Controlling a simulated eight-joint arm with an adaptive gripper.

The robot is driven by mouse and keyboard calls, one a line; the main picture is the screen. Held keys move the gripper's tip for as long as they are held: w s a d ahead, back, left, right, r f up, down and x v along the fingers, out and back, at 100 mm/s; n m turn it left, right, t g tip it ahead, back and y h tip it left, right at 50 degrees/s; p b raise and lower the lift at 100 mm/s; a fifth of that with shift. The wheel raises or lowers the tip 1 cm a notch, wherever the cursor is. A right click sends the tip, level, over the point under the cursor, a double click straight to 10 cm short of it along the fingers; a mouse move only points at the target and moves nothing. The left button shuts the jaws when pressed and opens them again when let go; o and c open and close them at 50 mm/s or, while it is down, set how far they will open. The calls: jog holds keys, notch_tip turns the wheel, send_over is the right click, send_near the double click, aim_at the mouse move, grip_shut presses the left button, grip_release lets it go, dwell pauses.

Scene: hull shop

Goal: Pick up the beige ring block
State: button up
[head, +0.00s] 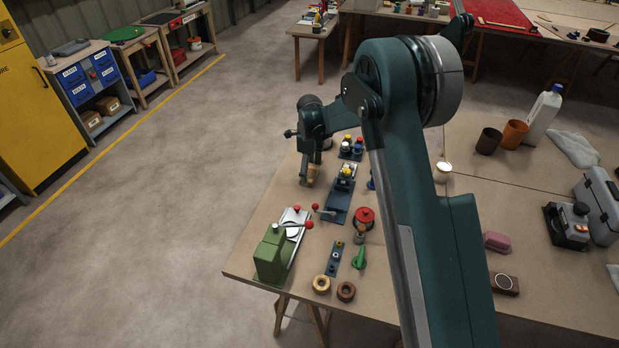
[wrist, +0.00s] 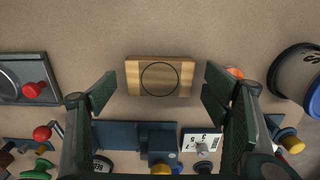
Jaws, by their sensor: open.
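The beige ring block (wrist: 134,78) is a pale wooden block with a thin dark circle on its top. In the wrist view it lies flat on the brown table top, centred between my fingertips, with a gap on each side. My gripper (wrist: 158,92) is open and holds nothing. In the head view my gripper (head: 308,172) points down over the table's left edge area, and a tan bit of the block (head: 314,175) shows beside the fingers, partly hidden by them.
A blue fixture plate (wrist: 115,134) lies close to the block. A red-knobbed tray (wrist: 22,78) is at left and a round container (wrist: 296,73) at right. In the head view, a darker ring-marked block (head: 503,285) and a green machine (head: 270,255) stand on the table.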

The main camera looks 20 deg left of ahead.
jog(key=shift+f, duration=0.7)
jog(key=shift+c, duration=0.4)
jog(key=c, duration=0.9)
